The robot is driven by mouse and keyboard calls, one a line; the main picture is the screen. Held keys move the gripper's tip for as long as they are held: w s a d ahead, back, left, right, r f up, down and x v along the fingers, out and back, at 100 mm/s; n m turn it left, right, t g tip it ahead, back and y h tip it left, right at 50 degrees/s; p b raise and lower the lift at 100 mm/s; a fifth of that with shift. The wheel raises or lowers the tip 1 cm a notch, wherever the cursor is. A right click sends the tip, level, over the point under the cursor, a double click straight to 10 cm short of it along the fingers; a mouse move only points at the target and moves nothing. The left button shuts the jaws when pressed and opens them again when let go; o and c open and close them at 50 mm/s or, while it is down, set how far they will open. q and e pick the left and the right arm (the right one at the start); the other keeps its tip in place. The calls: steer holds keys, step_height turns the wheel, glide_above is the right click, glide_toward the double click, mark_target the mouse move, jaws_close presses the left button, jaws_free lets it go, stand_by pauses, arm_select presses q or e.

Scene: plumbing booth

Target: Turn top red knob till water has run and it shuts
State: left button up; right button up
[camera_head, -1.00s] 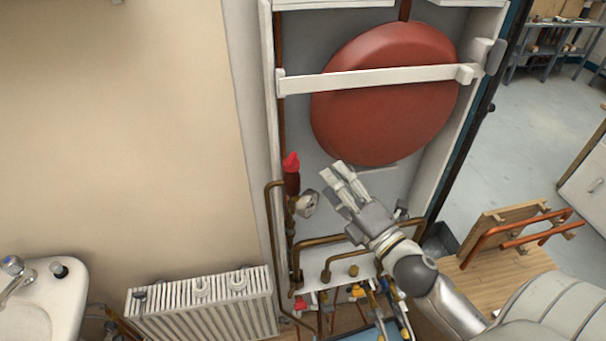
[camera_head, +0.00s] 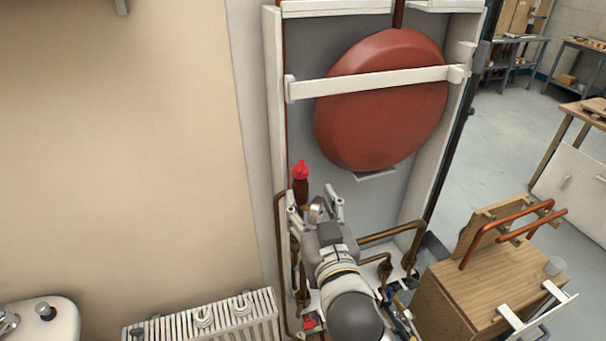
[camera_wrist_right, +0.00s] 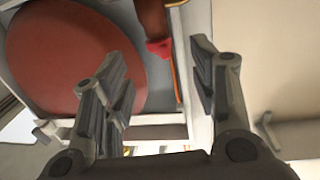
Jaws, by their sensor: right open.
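The top red knob (camera_head: 300,170) sits on a dark reddish-brown fitting on the vertical pipe at the left side of the open cabinet. In the right wrist view the red knob (camera_wrist_right: 160,47) shows at the top, in the gap between the fingers. My right gripper (camera_head: 315,205) is open, just below and slightly right of the knob, with no visible contact. Its fingers (camera_wrist_right: 158,75) are spread and empty in the wrist view. A round gauge (camera_head: 316,208) shows between the fingers in the head view. My left gripper is not in view.
A large red round tank (camera_head: 382,125) hangs behind a white crossbar (camera_head: 375,82). A lower red knob (camera_head: 309,323) and copper pipes (camera_head: 390,235) lie near my arm. A white radiator (camera_head: 205,322) stands lower left. A wooden box (camera_head: 475,285) stands right.

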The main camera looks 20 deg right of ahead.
mark_target(302, 178)
steer(key=w+p, duration=0.1)
steer(key=w, duration=0.4)
steer(key=w+p, duration=0.1)
steer(key=w, duration=0.2)
steer(key=shift+w+d+r+p, duration=0.1)
steer(key=shift+w+d+p, duration=0.05)
steer(key=shift+d+p, duration=0.2)
steer(key=shift+w+d, duration=0.2)
steer(key=shift+w, duration=0.7)
steer(key=shift+c, duration=0.2)
steer(key=c, duration=1)
steer(key=shift+n+y+p, duration=0.6)
steer(key=shift+y+p, duration=0.2)
steer(key=shift+p, duration=0.1)
steer(key=n+y+p, duration=0.1)
steer(key=y+p, duration=0.1)
steer(key=shift+d+r+n+y, duration=0.1)
steer(key=shift+n+y, duration=0.3)
steer(key=shift+n+g+y+p, duration=0.6)
steer(key=shift+n+y, duration=0.4)
steer(key=shift+y, duration=0.7)
steer(key=shift+n+y, duration=0.4)
steer(key=shift+y, duration=0.2)
